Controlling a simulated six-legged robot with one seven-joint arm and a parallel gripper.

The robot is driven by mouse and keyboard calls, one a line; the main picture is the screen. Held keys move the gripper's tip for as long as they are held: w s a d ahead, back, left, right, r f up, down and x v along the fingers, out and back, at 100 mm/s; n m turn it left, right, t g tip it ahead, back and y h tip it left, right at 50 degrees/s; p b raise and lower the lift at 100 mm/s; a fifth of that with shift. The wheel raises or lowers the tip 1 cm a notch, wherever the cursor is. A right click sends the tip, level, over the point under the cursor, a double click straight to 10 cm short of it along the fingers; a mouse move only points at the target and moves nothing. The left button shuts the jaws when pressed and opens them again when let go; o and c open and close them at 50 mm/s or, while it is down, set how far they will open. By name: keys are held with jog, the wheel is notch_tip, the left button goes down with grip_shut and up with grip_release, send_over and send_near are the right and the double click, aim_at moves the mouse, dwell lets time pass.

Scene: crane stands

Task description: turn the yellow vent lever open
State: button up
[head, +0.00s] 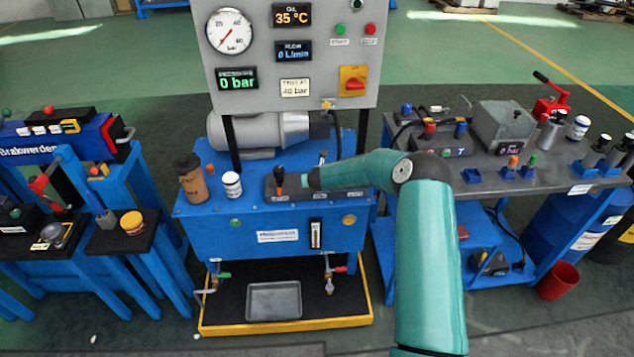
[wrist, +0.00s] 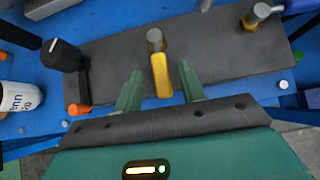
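The yellow vent lever (wrist: 161,76) is a short bar on a grey pivot post, on a dark plate (wrist: 215,50) in the wrist view. It points toward my gripper. My gripper (wrist: 160,69) is open, with one green finger on each side of the lever and a gap on both sides. I cannot tell whether the fingertips are level with the lever in height. In the head view my gripper (head: 308,180) is over the plate (head: 290,190) on the blue power unit, and the yellow lever is hidden there behind my arm.
A brass-coloured valve (wrist: 257,16) is at the far right of the plate. A white jar (head: 232,185) and a brown bottle (head: 190,178) stand on the left. The gauge panel (head: 290,60) rises behind.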

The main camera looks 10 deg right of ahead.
jog(key=v, duration=1.3)
jog(key=shift+s+r, duration=0.25)
jog(key=shift+s, duration=0.05)
jog(key=shift+a, duration=0.1)
jog(key=s+a+r+n+y, duration=0.2)
jog(key=s+a+r+n, duration=0.4)
jog(key=r+n, duration=0.45)
jog(key=s+a+r+n+y, duration=0.2)
jog(key=s+a+r+n, duration=0.2)
jog(key=s+r+n, duration=0.45)
jog(key=s+d+r+n+g, duration=0.1)
jog(key=s+r+n, duration=0.1)
jog(key=s+n, duration=0.4)
jog(key=s+d+r+n+g+h, duration=0.1)
jog(key=s+n, duration=0.5)
jog(key=s, duration=0.6)
jog(key=s+d+r+n+g+h, duration=0.1)
jog(key=s+d+r+n, duration=0.2)
jog(key=s+n, duration=0.4)
jog(key=shift+s+d+r, duration=0.15)
jog(key=shift+s+r, duration=0.4)
jog(key=shift+s, duration=0.55)
